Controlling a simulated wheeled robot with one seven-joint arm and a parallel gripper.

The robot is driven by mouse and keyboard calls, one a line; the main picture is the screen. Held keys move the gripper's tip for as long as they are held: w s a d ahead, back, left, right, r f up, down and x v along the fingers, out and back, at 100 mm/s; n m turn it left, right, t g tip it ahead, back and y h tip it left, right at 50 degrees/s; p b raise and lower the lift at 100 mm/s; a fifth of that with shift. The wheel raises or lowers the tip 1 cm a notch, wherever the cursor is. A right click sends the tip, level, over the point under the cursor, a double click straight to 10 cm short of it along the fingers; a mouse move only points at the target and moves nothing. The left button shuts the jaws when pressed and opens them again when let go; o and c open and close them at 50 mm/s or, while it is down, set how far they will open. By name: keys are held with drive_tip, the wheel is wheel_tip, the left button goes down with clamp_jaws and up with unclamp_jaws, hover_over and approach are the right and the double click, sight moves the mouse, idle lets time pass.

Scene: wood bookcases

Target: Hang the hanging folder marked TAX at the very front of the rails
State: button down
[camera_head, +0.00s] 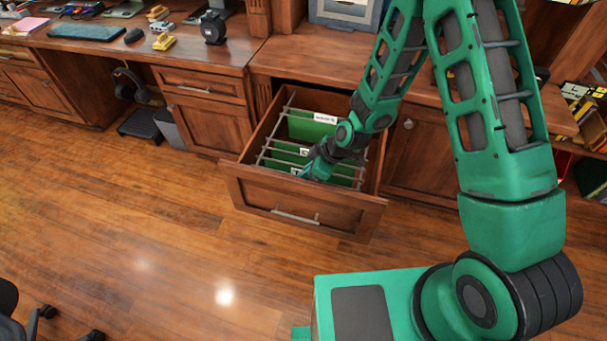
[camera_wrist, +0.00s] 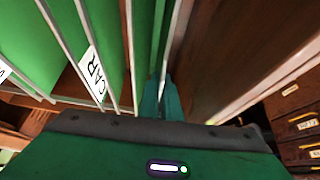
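The open drawer (camera_head: 250,190) holds green hanging folders on metal rails (camera_head: 283,112). The front folder (camera_head: 342,181) has a white tab (camera_head: 296,171) that seems to start with T; the rest is hidden or too small to read. My gripper (camera_head: 310,172) is low at this folder's top edge, near the drawer front. In the wrist view my gripper's fingers (camera_wrist: 161,100) are close together about the front folder's top bar and appear shut on it. The CAR folder (camera_wrist: 98,28), with its white tab (camera_wrist: 93,73), hangs behind it.
A folder with a white tab (camera_head: 325,118) hangs at the drawer's back. The drawer's front panel (camera_wrist: 215,45) is close to my fingers. Desks (camera_head: 150,50) and closed cabinets (camera_head: 215,125) stand behind. The wooden floor (camera_head: 170,225) before the drawer is clear.

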drive_tip(key=c, duration=1.9)
unclamp_jaws()
drive_tip(key=shift+r, duration=0.1)
drive_tip(key=v, duration=1)
drive_tip(key=shift+r, duration=0.25)
drive_tip(key=shift+d, duration=0.1)
drive_tip(key=s+d+r+m+h, duration=0.2)
drive_tip(key=s+d+r+m, duration=0.4)
drive_tip(key=d, duration=0.5)
drive_tip(key=s+d+r+m+h, duration=0.1)
drive_tip(key=d+r+m+h, duration=0.2)
drive_tip(key=d+r, duration=0.7)
drive_tip(key=s+d+r+m, duration=0.2)
drive_tip(key=s+d+m, duration=0.1)
drive_tip(key=s, duration=0.3)
drive_tip(key=s+d+r+m+g, duration=0.1)
drive_tip(key=s+d+r+m, duration=0.2)
drive_tip(key=s, duration=0.4)
drive_tip(key=s+d+r+m+g, duration=0.1)
drive_tip(key=s+d+r+m, duration=0.1)
drive_tip(key=s+d+m, duration=0.3)
drive_tip(key=shift+s+d+r+m, duration=0.2)
drive_tip(key=shift+s+m, duration=0.1)
drive_tip(key=shift+s, duration=0.6)
